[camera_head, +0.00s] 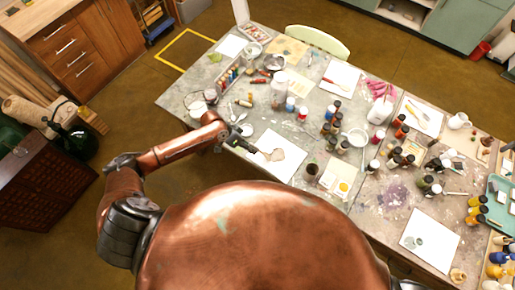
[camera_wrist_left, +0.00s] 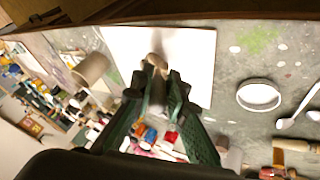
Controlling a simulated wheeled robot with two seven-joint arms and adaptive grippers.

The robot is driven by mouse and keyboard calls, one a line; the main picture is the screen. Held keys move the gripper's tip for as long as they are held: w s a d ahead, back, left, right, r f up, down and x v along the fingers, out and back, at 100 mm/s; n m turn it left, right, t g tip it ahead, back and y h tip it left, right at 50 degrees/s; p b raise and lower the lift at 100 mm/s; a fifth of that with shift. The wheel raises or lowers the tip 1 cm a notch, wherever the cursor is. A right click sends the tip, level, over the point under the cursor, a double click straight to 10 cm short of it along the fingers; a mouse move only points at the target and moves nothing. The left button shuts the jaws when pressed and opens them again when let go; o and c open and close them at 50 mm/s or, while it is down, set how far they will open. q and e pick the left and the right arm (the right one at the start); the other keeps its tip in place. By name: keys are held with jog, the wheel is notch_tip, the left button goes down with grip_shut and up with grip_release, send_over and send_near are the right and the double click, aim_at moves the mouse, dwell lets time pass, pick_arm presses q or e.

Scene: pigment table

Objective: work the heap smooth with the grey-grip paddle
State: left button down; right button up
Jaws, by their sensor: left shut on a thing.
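A white sheet (camera_head: 283,167) lies near the table's front edge, with a tan heap (camera_head: 276,155) on it. My left gripper (camera_head: 244,146) reaches in over the sheet's left part. In the left wrist view its green fingers (camera_wrist_left: 160,88) are shut on the grey-grip paddle (camera_wrist_left: 157,92). The paddle's pale end (camera_wrist_left: 154,62) points over the white sheet (camera_wrist_left: 198,55). The heap is hard to make out there, largely behind the paddle. I cannot tell whether the paddle touches it. My right gripper is not in view.
A white ring-shaped dish (camera_wrist_left: 259,95) and white spoons (camera_wrist_left: 299,108) lie beside the sheet. A dark cup (camera_head: 311,171) stands to its right. Several paint jars (camera_head: 333,116) crowd the table behind.

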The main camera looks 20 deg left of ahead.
aim_at(251, 144)
pick_arm(q)
notch_tip(251, 144, up, 2)
jog(key=shift+r+p, duration=0.1)
jog(key=shift+p, duration=0.4)
jog(key=shift+s+r+p, duration=0.1)
jog(key=shift+r+p, duration=0.25)
jog(key=shift+w+r+p, duration=0.2)
jog(key=shift+r+p, duration=0.45)
jog(key=shift+p, duration=0.05)
jog(key=shift+s+r+p, duration=0.1)
jog(key=shift+r+p, duration=0.65)
jog(key=shift+r, duration=0.1)
notch_tip(251, 144, up, 2)
jog(key=shift+r+p, duration=0.1)
jog(key=shift+p, duration=0.95)
